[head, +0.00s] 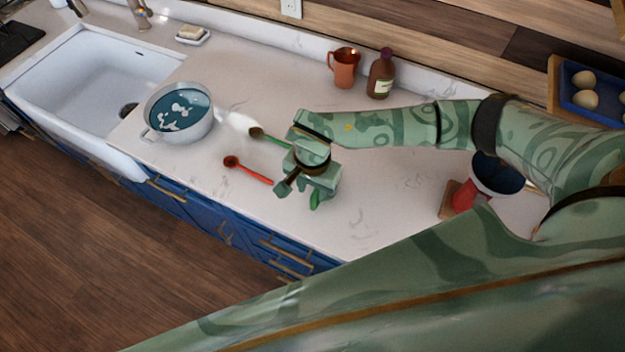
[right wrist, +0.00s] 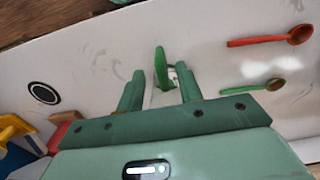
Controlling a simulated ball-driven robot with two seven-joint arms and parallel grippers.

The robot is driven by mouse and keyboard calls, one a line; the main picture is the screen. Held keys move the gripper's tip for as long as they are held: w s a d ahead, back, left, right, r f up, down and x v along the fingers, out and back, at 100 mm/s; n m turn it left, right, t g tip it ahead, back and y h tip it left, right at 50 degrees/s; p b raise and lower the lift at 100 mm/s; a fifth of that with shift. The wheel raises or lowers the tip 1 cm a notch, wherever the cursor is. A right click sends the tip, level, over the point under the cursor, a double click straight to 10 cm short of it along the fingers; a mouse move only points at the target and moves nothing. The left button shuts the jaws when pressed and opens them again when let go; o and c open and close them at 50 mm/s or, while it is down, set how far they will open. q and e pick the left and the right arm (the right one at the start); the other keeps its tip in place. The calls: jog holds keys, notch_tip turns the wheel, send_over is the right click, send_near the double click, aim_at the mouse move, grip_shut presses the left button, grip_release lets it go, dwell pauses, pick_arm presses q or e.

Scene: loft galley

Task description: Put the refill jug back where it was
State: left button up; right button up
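A reddish-brown jug (head: 344,68) stands upright at the back of the counter, beside a brown bottle (head: 381,75); I cannot tell if it is the refill jug. My right gripper (head: 300,188) is over the middle of the counter, well in front of that jug. In the right wrist view its two fingers (right wrist: 159,92) are apart. A bright green piece (right wrist: 161,66) shows between and beyond the fingertips, with clear gaps on both sides. Green also shows below the gripper in the head view (head: 317,199); its full shape is hidden. My left gripper is out of view.
A pot of bluish liquid (head: 150,135) stands left, by the white sink (head: 70,110). A red spoon (head: 250,171) and a green-handled spoon (head: 270,138) lie near my gripper. A dark bowl-like thing (head: 497,173) stands right, near an egg tray (head: 590,108). The counter's front middle is clear.

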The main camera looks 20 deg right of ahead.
jog(key=shift+r, duration=1.55)
